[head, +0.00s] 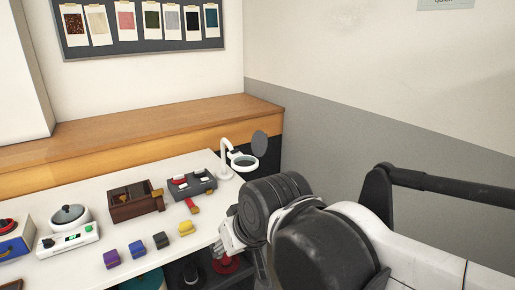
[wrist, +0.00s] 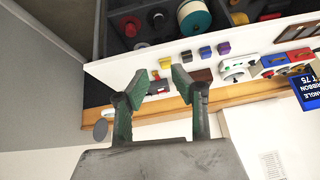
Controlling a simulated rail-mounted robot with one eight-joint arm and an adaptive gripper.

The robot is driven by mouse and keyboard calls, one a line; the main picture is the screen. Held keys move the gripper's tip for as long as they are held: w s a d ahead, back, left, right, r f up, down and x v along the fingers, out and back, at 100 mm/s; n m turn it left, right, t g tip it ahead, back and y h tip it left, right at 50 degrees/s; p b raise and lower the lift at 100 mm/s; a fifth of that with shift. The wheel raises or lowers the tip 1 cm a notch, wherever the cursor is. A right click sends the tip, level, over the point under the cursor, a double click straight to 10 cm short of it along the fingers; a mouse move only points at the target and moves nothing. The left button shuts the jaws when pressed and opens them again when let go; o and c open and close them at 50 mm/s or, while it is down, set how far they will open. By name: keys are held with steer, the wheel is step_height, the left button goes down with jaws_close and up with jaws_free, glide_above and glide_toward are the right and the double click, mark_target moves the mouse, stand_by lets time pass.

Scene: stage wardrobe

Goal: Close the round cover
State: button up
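The round cover (head: 260,143) is a grey disc. It stands raised, tilted up beside the round lens ring (head: 244,162) of a white magnifier lamp (head: 225,158) at the table's far right corner. In the wrist view the cover (wrist: 101,129) shows at the left, past the table edge, with the lamp (wrist: 107,112) beside it. My gripper (head: 230,240) is near the table's right edge, closer to me than the lamp and apart from it. In the wrist view my gripper (wrist: 160,76) has its two green-padded fingers spread, with nothing held between them.
The white table (head: 78,266) holds a grey box (head: 192,185), a brown box (head: 130,203), small coloured blocks (head: 136,249) and a white scale-like device (head: 68,240). A wooden ledge (head: 120,125) runs behind it. Spools (wrist: 194,17) sit on a shelf below.

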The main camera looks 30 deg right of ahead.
steer(key=w+r+m, duration=0.1)
steer(key=w, duration=0.1)
steer(key=w+d+r+y, duration=0.1)
steer(key=w, duration=0.2)
steer(key=w+r+m, duration=0.1)
steer(key=w+r, duration=0.1)
steer(key=w, duration=0.1)
steer(key=shift+d+r+m+g+y, duration=0.1)
steer(key=shift+d+m+g+y, duration=0.2)
steer(key=shift+y, duration=0.1)
jaws_close()
step_height(320, 180, up, 3)
steer(key=m+t+y, duration=0.5)
steer(key=m+y, duration=0.2)
steer(key=y, duration=0.1)
glide_above(262, 144)
steer(key=s+a, duration=0.1)
steer(key=s, duration=0.4)
steer(key=s+d+f+m+t+y+b, duration=0.15)
steer(key=d+f, duration=0.25)
steer(key=d, duration=0.5)
steer(key=d+f+n+t+y, duration=0.15)
steer(key=d+f, duration=0.25)
steer(key=d, duration=0.4)
steer(key=w+a+r+m+b, duration=0.1)
steer(key=w+a+b, duration=0.1)
steer(key=w+a, duration=0.5)
steer(key=shift+a+r, duration=0.4)
steer(key=shift+a, duration=1.15)
